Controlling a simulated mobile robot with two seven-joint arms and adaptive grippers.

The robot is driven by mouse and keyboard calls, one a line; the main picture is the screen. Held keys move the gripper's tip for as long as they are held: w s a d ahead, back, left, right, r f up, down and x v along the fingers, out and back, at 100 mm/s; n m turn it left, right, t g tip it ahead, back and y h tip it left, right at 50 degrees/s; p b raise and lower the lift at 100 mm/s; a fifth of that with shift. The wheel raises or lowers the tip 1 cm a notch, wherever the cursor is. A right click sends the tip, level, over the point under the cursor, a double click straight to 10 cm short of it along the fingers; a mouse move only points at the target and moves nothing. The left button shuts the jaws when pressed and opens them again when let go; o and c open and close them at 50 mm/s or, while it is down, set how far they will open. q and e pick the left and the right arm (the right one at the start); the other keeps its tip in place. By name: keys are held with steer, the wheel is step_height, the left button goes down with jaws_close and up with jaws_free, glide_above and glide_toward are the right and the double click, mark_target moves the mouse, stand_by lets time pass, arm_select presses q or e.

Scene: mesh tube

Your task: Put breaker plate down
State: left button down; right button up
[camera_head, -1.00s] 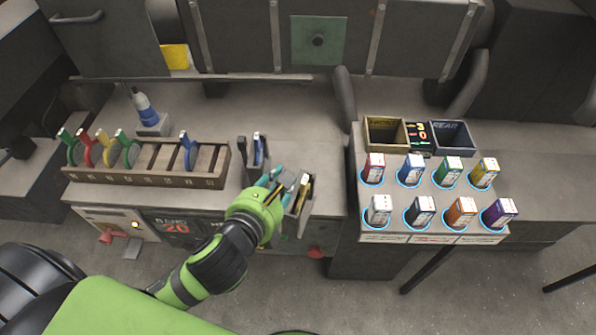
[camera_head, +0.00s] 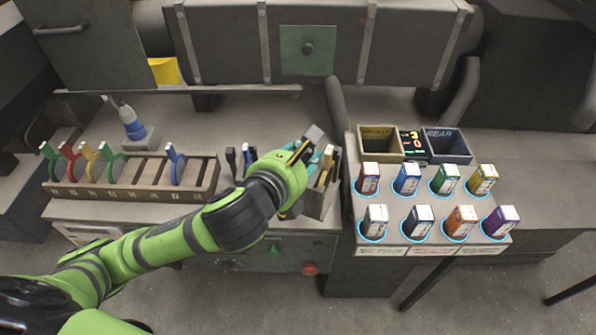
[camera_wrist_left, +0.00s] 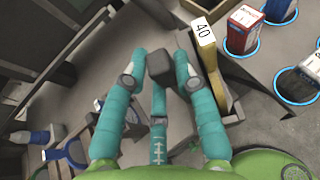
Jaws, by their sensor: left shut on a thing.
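My left gripper (camera_head: 303,152) is at the holder on the bench, its teal fingers shut around a dark grey block-shaped piece, which I take to be the breaker plate (camera_head: 315,133). In the left wrist view the dark breaker plate (camera_wrist_left: 160,66) shows between the fingertips; the rest of it is hidden. A small grey holder (camera_head: 321,203) stands just right of and below the gripper. A yellow plate marked 40 (camera_wrist_left: 205,45) stands in it, right of the fingers. Whether the held plate touches the holder cannot be told. My right gripper is not in view.
A slotted wooden rack (camera_head: 130,180) at left holds several coloured plates, with empty slots between. A blue and white bottle (camera_head: 131,122) stands behind it. At right a raised stand (camera_head: 400,190) carries several coloured boxes, with two bins (camera_head: 449,146) behind.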

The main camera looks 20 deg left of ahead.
arm_select(q)
steer(key=w+a+f, duration=0.4)
steer(key=w+f, duration=0.5)
steer(key=shift+w+f, duration=0.15)
steer(key=shift+f, duration=0.15)
steer(key=shift+a, duration=0.1)
steer(key=c, duration=1.3)
jaws_free()
steer(key=shift+f, duration=0.35)
steer(key=o, duration=0.3)
steer(key=shift+r, duration=0.15)
steer(key=v, duration=1.2)
